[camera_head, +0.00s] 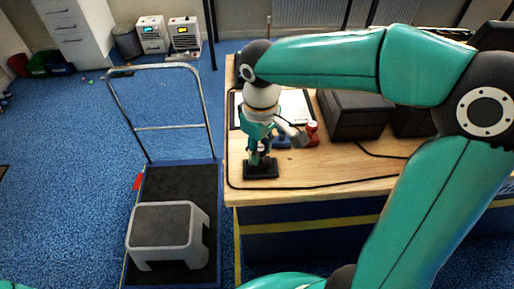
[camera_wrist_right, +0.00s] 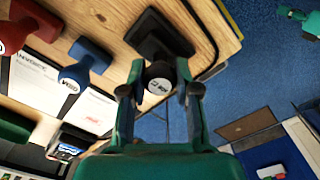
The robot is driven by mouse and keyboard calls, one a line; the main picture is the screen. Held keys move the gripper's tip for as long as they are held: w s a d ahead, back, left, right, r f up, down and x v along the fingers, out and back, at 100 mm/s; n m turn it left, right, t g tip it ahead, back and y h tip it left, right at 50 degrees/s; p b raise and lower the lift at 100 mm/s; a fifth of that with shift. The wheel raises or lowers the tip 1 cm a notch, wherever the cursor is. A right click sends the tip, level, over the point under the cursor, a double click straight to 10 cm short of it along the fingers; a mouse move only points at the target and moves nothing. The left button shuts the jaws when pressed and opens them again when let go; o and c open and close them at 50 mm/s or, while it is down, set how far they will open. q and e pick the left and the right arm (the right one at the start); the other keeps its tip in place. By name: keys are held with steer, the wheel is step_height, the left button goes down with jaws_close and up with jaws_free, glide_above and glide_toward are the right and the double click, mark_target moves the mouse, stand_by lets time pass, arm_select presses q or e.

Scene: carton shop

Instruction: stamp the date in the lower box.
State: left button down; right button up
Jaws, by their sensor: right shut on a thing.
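My right gripper (camera_head: 260,150) is at the near left corner of the wooden table, pointing down. In the right wrist view its two fingers (camera_wrist_right: 160,92) are closed around the upper part of a black stamp (camera_wrist_right: 157,35). The stamp has a round white cap with small dark lettering, and a wide dark base (camera_head: 261,170) that appears to be at the tabletop. Whether it touches cannot be told. A clipboard with white paper (camera_head: 295,105) lies behind the gripper, partly hidden by it; printed sheets (camera_wrist_right: 35,90) show in the wrist view. My left gripper is not seen.
A blue stamp (camera_wrist_right: 90,55) marked VOID and a red stamp (camera_head: 312,133) stand beside the gripper. A dark box (camera_head: 352,115) is to the right. A black cable (camera_head: 330,186) runs along the table (camera_head: 380,186). A trolley (camera_head: 180,180) with a grey step stool (camera_head: 168,222) stands left.

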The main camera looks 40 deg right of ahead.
step_height(320, 180, up, 7)
steer(key=p, duration=0.6)
stand_by(0.3)
steer(key=shift+f, duration=0.1)
